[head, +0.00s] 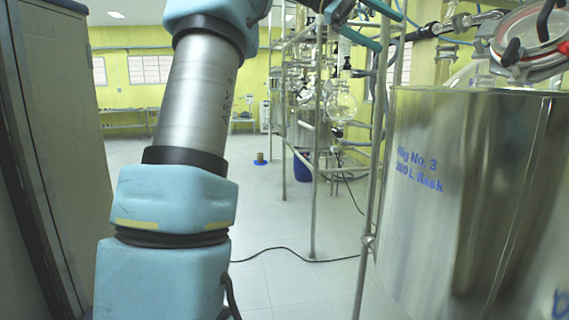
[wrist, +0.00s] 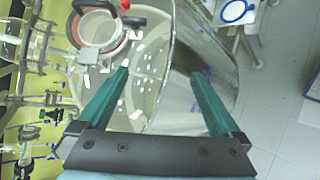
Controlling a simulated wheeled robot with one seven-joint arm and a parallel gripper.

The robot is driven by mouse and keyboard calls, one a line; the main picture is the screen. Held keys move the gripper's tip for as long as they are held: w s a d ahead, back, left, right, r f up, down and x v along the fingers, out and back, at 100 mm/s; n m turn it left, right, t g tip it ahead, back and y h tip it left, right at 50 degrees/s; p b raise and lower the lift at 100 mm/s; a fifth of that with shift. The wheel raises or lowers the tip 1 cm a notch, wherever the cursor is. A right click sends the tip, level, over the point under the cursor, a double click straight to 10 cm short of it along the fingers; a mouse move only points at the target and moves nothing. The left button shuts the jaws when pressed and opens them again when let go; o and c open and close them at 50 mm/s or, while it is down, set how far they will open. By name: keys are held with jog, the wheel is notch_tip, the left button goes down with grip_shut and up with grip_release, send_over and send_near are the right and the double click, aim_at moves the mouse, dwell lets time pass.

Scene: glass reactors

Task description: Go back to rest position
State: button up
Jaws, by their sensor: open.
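My gripper (wrist: 161,77) is open in the wrist view, its two green fingers spread wide with nothing between them. In the head view my gripper (head: 388,30) shows at the top, right of centre, partly cut off by the frame's upper edge. My blue and silver arm rises on the left of that view. In the wrist view the fingers lie over the large shiny vessel (wrist: 152,88); I cannot tell how far above it they are.
The steel vessel (head: 460,190), marked "Rig No. 3", fills the right. A clamped glass flange (head: 533,42) tops it. Metal frame poles (head: 315,190) stand mid-view. A black cable (head: 290,252) crosses the floor. A grey cabinet (head: 55,150) stands left. Tiled floor (head: 185,165) is open behind.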

jog(key=w+a+f+n+t+y, duration=0.15)
jog(key=a+f, duration=0.25)
jog(key=f, duration=0.8)
jog(key=w+a+f+n+t+y, duration=0.1)
jog(key=a+f+t+y, duration=0.25)
jog(key=f, duration=0.85)
jog(key=s+a+f+m+y, duration=0.2)
jog(key=s+a+f+y, duration=0.1)
jog(key=s+a+f, duration=0.5)
jog(key=s+a+f+m+t+y, duration=0.1)
jog(key=s+a+f+m+y, duration=0.2)
jog(key=s+a+f, duration=0.6)
notch_tip(320, 180, down, 5)
jog(key=shift+s+a+f, duration=0.1)
jog(key=shift+s+a, duration=0.15)
jog(key=shift+a, duration=0.9)
